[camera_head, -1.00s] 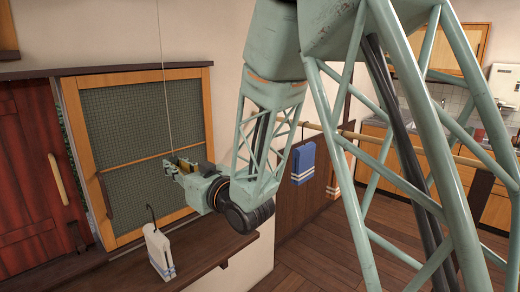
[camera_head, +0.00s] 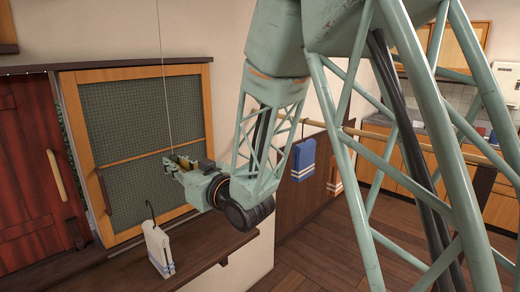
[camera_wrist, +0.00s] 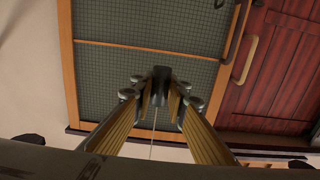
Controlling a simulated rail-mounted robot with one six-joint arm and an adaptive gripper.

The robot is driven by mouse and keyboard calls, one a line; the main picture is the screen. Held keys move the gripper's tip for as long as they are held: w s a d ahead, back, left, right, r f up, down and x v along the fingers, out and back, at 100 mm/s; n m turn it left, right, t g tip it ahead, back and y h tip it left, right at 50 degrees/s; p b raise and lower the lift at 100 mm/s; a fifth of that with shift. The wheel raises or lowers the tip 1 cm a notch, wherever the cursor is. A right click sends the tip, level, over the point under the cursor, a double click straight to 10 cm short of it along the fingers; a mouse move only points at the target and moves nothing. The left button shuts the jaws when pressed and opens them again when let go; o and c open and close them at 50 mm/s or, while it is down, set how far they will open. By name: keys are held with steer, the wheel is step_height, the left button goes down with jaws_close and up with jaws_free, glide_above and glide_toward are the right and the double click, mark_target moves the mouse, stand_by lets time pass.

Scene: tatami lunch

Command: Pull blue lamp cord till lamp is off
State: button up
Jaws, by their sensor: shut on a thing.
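A thin pale cord (camera_head: 164,80) hangs from above the head view down to my gripper (camera_head: 172,163), in front of the window. In the wrist view, my gripper (camera_wrist: 159,88) is shut on a dark grey piece (camera_wrist: 158,86) at its fingertips. The cord runs from this piece between the fingers (camera_wrist: 153,140). No blue shows on the cord or the piece. The lamp itself is out of view, so I cannot tell if it is lit.
A wood-framed mesh window (camera_head: 135,120) and a red door (camera_head: 25,165) lie behind my gripper. A blue towel (camera_head: 303,160) and an orange towel (camera_head: 334,176) hang from a rail to the right.

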steer(key=shift+r, duration=0.9)
steer(key=o, duration=0.9)
steer(key=shift+s+d, duration=0.1)
steer(key=shift+v, duration=5.85)
